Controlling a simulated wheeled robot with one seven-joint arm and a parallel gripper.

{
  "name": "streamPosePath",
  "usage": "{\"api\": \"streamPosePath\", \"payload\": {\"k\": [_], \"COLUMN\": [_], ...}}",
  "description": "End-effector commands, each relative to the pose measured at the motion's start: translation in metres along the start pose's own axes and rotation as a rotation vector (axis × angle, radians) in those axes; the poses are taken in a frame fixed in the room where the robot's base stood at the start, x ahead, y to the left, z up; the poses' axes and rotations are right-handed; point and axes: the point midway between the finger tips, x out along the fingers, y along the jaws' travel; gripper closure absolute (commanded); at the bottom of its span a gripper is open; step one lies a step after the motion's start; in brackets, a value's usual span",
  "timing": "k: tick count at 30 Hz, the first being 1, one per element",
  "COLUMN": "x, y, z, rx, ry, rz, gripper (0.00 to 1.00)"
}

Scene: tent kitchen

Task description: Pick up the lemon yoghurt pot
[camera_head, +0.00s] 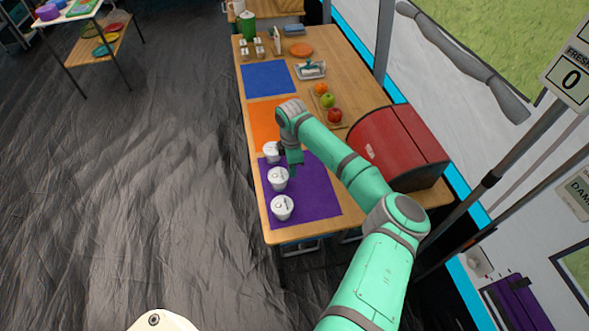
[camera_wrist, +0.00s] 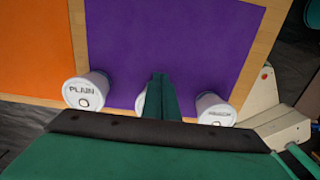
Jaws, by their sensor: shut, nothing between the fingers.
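Three white lidded pots stand in a row along the left edge of a purple mat (camera_head: 318,200). The far pot (camera_head: 272,152) reads PLAIN in the wrist view (camera_wrist: 84,91). The middle pot (camera_head: 278,179) is mostly hidden behind my fingers in the wrist view (camera_wrist: 141,103). The near pot (camera_head: 282,208) shows at the right in the wrist view (camera_wrist: 214,110), its label too blurred to read. I cannot tell which is lemon. My gripper (camera_head: 295,170) is shut and empty, pointing down just right of the far and middle pots. It also shows in the wrist view (camera_wrist: 160,90).
An orange mat (camera_head: 262,125) and a blue mat (camera_head: 267,78) lie farther along the wooden table. The purple mat is clear right of the pots.

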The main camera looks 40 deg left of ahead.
Motion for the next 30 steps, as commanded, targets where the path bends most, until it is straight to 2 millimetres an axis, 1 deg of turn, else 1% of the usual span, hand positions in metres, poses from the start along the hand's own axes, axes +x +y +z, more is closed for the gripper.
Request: {"api": "streamPosePath", "payload": {"k": [1,6,9,11,23,26,30], "x": [0.001,0.001,0.000,0.001,0.000,0.000,0.000], "y": [0.000,0.000,0.000,-0.001,-0.001,-0.001,-0.004], "z": [-0.014,-0.052,-0.066,-0.070,-0.071,-0.067,-0.053], "rx": [-0.007,-0.005,-0.003,-0.002,0.000,0.001,-0.002], "ry": [0.006,0.005,0.003,0.003,0.002,0.003,0.002], "rz": [-0.001,-0.002,-0.001,-0.001,-0.001,-0.001,-0.001], "gripper": [1.00,1.00,1.00,1.00,1.00,1.00,1.00]}}
